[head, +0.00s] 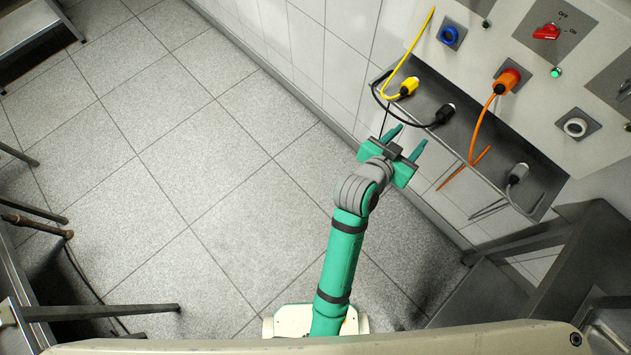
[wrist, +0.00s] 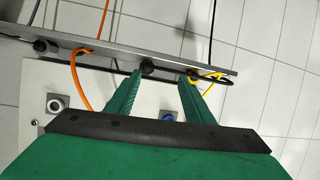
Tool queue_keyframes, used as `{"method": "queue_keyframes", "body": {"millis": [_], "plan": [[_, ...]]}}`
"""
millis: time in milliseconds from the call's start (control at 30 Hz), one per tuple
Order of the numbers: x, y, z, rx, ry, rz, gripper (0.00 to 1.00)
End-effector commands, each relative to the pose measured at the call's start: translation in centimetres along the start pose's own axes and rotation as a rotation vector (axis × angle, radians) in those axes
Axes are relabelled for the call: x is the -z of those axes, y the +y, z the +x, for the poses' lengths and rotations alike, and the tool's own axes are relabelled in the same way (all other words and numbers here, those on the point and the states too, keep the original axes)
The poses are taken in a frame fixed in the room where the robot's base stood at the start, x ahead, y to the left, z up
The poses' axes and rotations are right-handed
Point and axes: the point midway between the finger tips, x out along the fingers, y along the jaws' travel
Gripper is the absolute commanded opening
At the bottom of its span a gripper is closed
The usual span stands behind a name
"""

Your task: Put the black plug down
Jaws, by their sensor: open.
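The black plug (head: 444,113) lies on the narrow shelf under the wall panel, its black cable looping to the left. In the wrist view the black plug (wrist: 148,67) shows at the shelf, near the left fingertip. My gripper (head: 406,141) is open, its two green fingers apart and pointing toward the shelf. The head view shows the fingers just in front of the shelf and short of the plug, with nothing held. In the wrist view my gripper (wrist: 161,76) frames the plug's end of the shelf; exact depth is hard to tell.
A yellow plug (head: 408,87) lies left of the black one, and a grey plug (head: 517,173) lies at the right end. An orange plug (head: 506,82) sits at the red socket, its cable hanging across the shelf (head: 471,128). Blue (head: 449,36) and grey (head: 575,127) sockets show on the panel.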

Motion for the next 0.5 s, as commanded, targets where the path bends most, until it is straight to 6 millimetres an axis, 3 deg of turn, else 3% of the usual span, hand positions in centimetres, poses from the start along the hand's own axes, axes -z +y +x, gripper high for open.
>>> {"method": "queue_keyframes", "body": {"millis": [33,200,500], "plan": [[-1.9,-0.5,-0.9,0.039,-0.001,-0.037,0.48],[-6.9,-2.6,-4.7,0.188,0.023,-0.137,0.48],[-13.9,-4.2,-13.6,0.429,0.063,-0.231,0.48]]}}
